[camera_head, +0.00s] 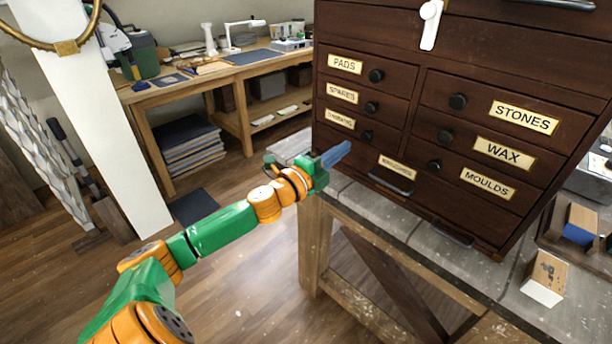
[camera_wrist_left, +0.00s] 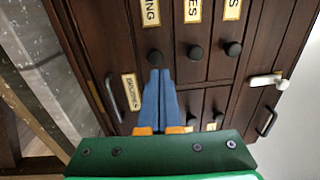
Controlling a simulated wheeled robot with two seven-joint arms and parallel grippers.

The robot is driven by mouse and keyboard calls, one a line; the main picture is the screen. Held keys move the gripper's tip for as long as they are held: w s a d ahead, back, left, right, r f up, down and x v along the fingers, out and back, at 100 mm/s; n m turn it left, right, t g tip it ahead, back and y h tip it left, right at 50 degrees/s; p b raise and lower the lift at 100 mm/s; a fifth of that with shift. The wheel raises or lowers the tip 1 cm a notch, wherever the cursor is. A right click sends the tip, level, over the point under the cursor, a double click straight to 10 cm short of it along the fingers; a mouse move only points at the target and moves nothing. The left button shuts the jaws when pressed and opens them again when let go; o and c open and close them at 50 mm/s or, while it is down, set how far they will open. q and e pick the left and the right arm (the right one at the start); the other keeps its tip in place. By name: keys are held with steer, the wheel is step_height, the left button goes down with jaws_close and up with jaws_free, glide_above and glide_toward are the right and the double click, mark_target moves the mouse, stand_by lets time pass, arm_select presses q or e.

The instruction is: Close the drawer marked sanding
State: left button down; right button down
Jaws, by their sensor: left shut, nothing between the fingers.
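The dark wooden drawer cabinet (camera_head: 440,60) stands on a grey-topped bench. On its left column, the third small drawer down has a brass label (camera_head: 341,118) that looks like "SANDING", with a black knob (camera_head: 366,136). This drawer looks about flush with its neighbours. In the left wrist view its label (camera_wrist_left: 151,12) shows only "ING", and its knob (camera_wrist_left: 155,57) is just past my fingertips. My left gripper (camera_head: 340,152) is shut and empty, its blue fingers in front of the cabinet just below that label. I cannot tell whether they touch. My right gripper is not in view.
Drawers labelled pads (camera_head: 345,64), stones (camera_head: 525,117), wax (camera_head: 504,151) and moulds (camera_head: 487,184) surround it. A wide lower drawer has a bar handle (camera_head: 390,184). A small wooden block (camera_head: 545,278) sits on the bench at right. Open floor lies left of the bench.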

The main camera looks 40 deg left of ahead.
arm_select(q)
steer(key=shift+s+f+b, duration=0.55)
steer(key=shift+s+b, duration=0.4)
steer(key=shift+s, duration=2.95)
steer(key=s+a+f+n+g+y, duration=0.1)
steer(key=a+f+n+g+y, duration=0.1)
steer(key=a+f+n, duration=0.45)
steer(key=s+a+f+n+g+y, duration=0.1)
steer(key=a+f+g+y, duration=0.2)
steer(key=f, duration=0.6)
steer(key=s+a+f+n+g, duration=0.15)
steer(key=s+f, duration=0.25)
steer(key=f, duration=0.5)
steer(key=s+f+n+g, duration=0.2)
steer(key=s+f+n, duration=0.15)
steer(key=f, duration=0.45)
steer(key=s+d+f+n+g, duration=0.2)
steer(key=s+d+f+g, duration=0.4)
steer(key=s+f, duration=0.6)
steer(key=s+d+f+n+g+h, duration=0.1)
steer(key=s+d+f, duration=0.3)
steer(key=s+d, duration=0.3)
steer(key=s+d+f+n+g+h, duration=0.1)
steer(key=s+d+f+g+h, duration=0.1)
steer(key=s+d+f, duration=0.3)
steer(key=s+d, duration=0.1)
steer(key=d, duration=0.3)
steer(key=shift+s, duration=0.4)
